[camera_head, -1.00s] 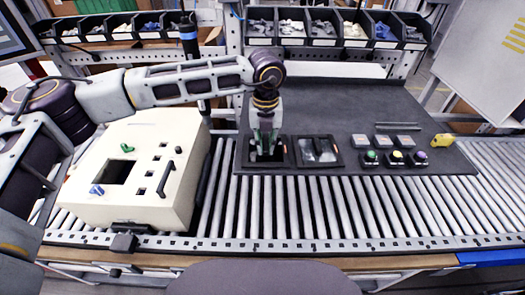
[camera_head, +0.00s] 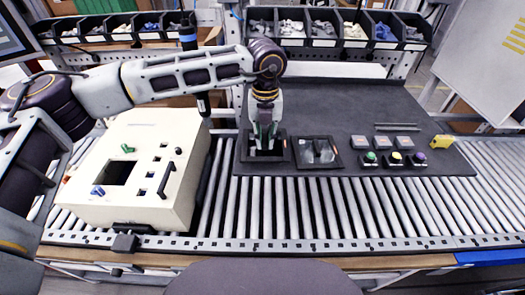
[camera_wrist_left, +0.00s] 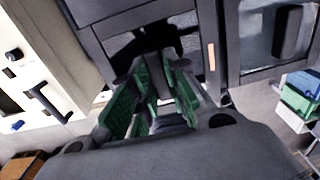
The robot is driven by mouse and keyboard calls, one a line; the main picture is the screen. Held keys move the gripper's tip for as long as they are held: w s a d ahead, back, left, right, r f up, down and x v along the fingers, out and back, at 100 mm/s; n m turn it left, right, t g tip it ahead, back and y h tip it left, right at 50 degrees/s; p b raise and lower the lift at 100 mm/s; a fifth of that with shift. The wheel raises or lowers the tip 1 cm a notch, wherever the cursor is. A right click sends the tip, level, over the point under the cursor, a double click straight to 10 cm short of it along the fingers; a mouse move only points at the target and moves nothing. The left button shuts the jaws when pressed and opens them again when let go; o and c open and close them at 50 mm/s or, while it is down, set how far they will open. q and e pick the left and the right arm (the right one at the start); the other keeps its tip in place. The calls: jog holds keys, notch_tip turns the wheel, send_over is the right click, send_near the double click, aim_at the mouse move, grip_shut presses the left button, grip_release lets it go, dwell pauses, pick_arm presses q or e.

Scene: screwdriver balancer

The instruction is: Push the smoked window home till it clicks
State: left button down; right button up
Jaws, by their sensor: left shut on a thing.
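The cream housing (camera_head: 140,150) stands on the rollers at left, with a square dark opening (camera_head: 117,172) in its top. My left gripper (camera_head: 265,137) points down over the left black frame (camera_head: 247,157) on the dark mat. Its green fingers are shut on a dark piece that looks like the smoked window; the fingers hide much of it. In the left wrist view the gripper (camera_wrist_left: 150,95) is in front of that black frame (camera_wrist_left: 190,45). A second framed window (camera_head: 318,151), with a greyish pane and dark handle, lies to its right. My right gripper is out of view.
Lit buttons (camera_head: 396,158) and a yellow item (camera_head: 442,141) are on the mat at right. Part bins (camera_head: 325,28) line the back. A dark cylindrical tool (camera_head: 188,38) hangs behind my left arm. The front rollers (camera_head: 350,205) are clear.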

aim_at(265, 139)
pick_arm(q)
jog(key=shift+r+p, duration=0.35)
jog(key=shift+r, duration=1.2)
